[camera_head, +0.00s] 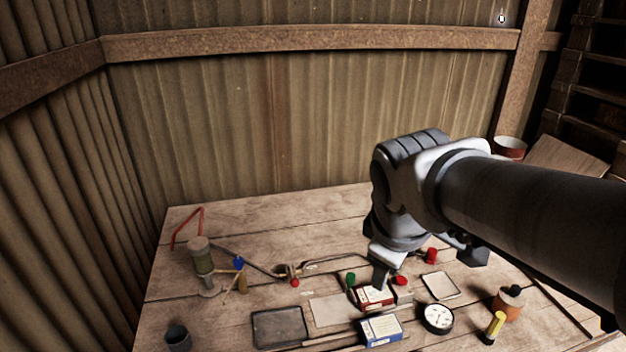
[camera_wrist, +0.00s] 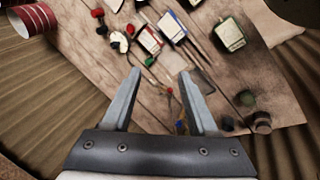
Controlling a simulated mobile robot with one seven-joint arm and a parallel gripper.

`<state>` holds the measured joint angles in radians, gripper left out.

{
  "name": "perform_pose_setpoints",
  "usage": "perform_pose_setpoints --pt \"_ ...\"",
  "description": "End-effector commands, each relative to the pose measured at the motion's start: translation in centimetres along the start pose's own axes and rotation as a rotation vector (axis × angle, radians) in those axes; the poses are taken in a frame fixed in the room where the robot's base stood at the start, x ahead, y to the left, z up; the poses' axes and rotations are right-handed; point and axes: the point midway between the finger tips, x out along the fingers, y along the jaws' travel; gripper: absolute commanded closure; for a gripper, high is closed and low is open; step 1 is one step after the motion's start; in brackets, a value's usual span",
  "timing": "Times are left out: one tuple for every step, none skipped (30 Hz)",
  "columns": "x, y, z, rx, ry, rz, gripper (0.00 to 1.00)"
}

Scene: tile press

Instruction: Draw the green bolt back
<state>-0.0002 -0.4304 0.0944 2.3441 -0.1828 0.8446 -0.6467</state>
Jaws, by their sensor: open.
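A small green knob (camera_head: 350,279), which looks like the end of the green bolt, stands near the middle of the table, left of a red-and-white box. It also shows in the wrist view (camera_wrist: 148,61), just ahead of the gap between the fingertips. The rest of the bolt is too small to make out. My gripper (camera_head: 382,284) hangs over the table, slightly right of the green knob in the head view. In the wrist view its two fingers (camera_wrist: 159,74) are spread with nothing between them. Part of the far fingers is hidden by my wrist in the head view.
Close by are the red-and-white box (camera_head: 372,298), a blue-and-white box (camera_head: 381,331), red knobs (camera_head: 431,255), a round dial (camera_head: 438,318) and a grey tray (camera_head: 280,328).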

Motion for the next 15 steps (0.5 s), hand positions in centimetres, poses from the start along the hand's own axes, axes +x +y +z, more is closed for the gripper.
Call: perform_pose_setpoints --pt "0.8 0.7 -1.0 -0.133 -0.022 -0.004 0.41" --pt "1.2 1.0 -1.5 -0.221 -0.034 -0.005 0.41" --pt "1.8 1.5 -2.2 -0.336 -0.047 -0.007 0.41" --pt "2.3 1.8 -2.8 -0.423 -0.056 -0.01 0.41" --pt "2.8 2.1 -3.4 -0.51 -0.064 -0.012 0.41" --pt "3.6 2.5 -4.2 -0.625 -0.074 -0.019 0.41" --pt "4.2 2.7 -4.8 -0.712 -0.081 -0.024 0.41" --pt "4.8 2.9 -5.3 -0.799 -0.086 -0.03 0.41" --pt "5.6 3.2 -6.2 -0.915 -0.092 -0.039 0.41" --pt "6.2 3.4 -6.8 -1.0 -0.095 -0.045 0.41" --pt "6.8 3.5 -7.3 -1.082 -0.097 -0.052 0.41" --pt "7.6 3.6 -8.1 -1.187 -0.098 -0.061 0.41" --pt "8.2 3.6 -8.6 -1.26 -0.099 -0.068 0.41" --pt "8.8 3.7 -9.1 -1.329 -0.099 -0.074 0.41" --pt "9.5 3.7 -9.7 -1.413 -0.097 -0.081 0.41"
